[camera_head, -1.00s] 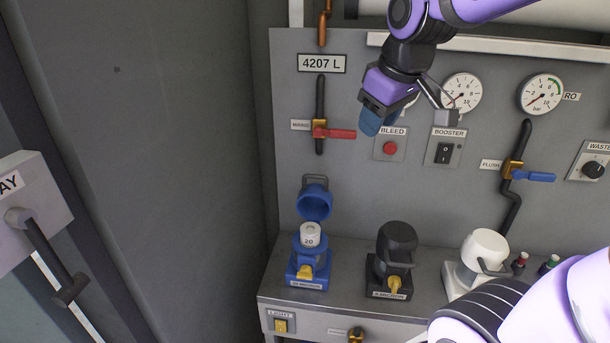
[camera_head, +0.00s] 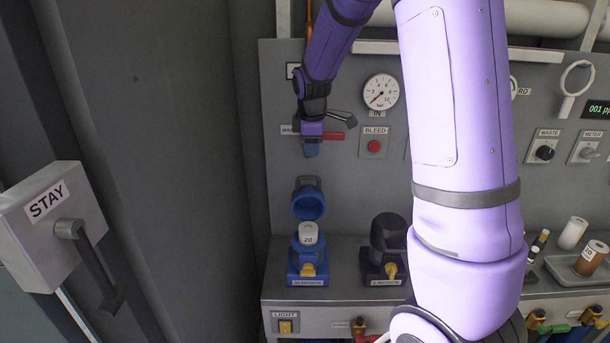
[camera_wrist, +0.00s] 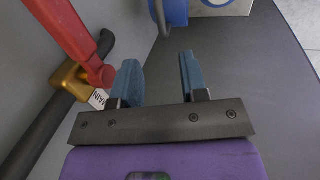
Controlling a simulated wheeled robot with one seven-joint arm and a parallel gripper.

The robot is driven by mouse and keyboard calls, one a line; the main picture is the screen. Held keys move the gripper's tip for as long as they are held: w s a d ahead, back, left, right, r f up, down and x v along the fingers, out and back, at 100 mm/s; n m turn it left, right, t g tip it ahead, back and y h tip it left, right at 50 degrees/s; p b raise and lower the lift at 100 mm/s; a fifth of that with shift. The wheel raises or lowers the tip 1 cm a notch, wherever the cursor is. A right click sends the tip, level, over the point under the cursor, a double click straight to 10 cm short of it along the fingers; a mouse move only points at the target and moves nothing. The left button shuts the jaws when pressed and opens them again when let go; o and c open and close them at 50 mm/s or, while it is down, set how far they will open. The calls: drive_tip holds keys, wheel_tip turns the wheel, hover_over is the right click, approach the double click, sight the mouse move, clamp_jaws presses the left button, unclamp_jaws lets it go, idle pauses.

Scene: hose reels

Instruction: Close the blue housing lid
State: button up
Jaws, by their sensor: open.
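The blue housing (camera_head: 308,262) stands on the bench ledge. Its blue lid (camera_head: 308,204) is raised upright against the panel behind, with a dark handle loop on top. A white cartridge marked 20 (camera_head: 308,233) shows in the open housing. My gripper (camera_head: 311,149) is above the lid, pointing down in front of the panel, apart from the lid. In the wrist view my gripper (camera_wrist: 160,82) has two blue fingers spread apart with nothing between them. Part of the blue lid (camera_wrist: 172,12) shows at the top of that view, beyond the fingertips.
The red MAIN valve lever (camera_wrist: 72,35) is close to my gripper's left finger in the wrist view. A black housing (camera_head: 386,245) stands right of the blue one. A STAY box with a lever (camera_head: 50,225) is at the left. My arm hides much of the panel's middle.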

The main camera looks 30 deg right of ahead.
sight(311, 178)
drive_tip(key=x, duration=1.1)
drive_tip(key=shift+r, duration=0.1)
clamp_jaws()
